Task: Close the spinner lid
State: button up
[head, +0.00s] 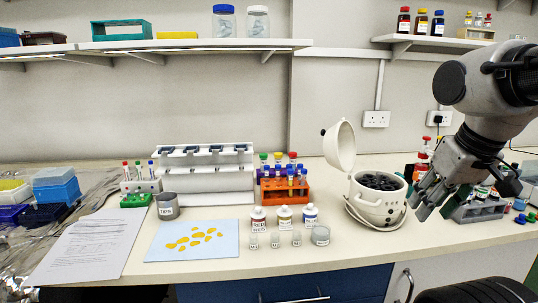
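The spinner (376,207) is a cream, round pot-like device on the bench, right of centre, with a dark rotor inside. Its lid (340,147) stands raised on the left and back side, with a dark knob at its upper left, so the rotor is uncovered. My gripper (435,209) hangs from the right with its fingers pointing down and left. It is just right of the spinner, apart from the lid. The fingertips look spread, with nothing visible between them.
An orange tube rack (285,191) and a white pipette stand (205,172) stand left of the spinner. A grey rack (478,211) stands behind and right of my gripper. The shelf (200,46) is above.

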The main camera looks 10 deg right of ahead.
aim_at(340, 142)
jog(key=j+z, duration=0.2)
jog(key=j, duration=0.2)
jog(key=j+z, duration=0.2)
jog(key=j, duration=0.25)
jog(key=k+j+z, duration=0.2)
jog(key=j, duration=0.15)
jog(key=j+z, duration=0.2)
jog(key=j, duration=0.25)
jog(key=k+j+z, duration=0.2)
jog(key=j, duration=0.15)
jog(key=i+j, duration=0.1)
jog(key=j, duration=0.15)
jog(key=i+j+z, duration=0.15)
jog(key=k+j, duration=0.05)
jog(key=j, duration=0.05)
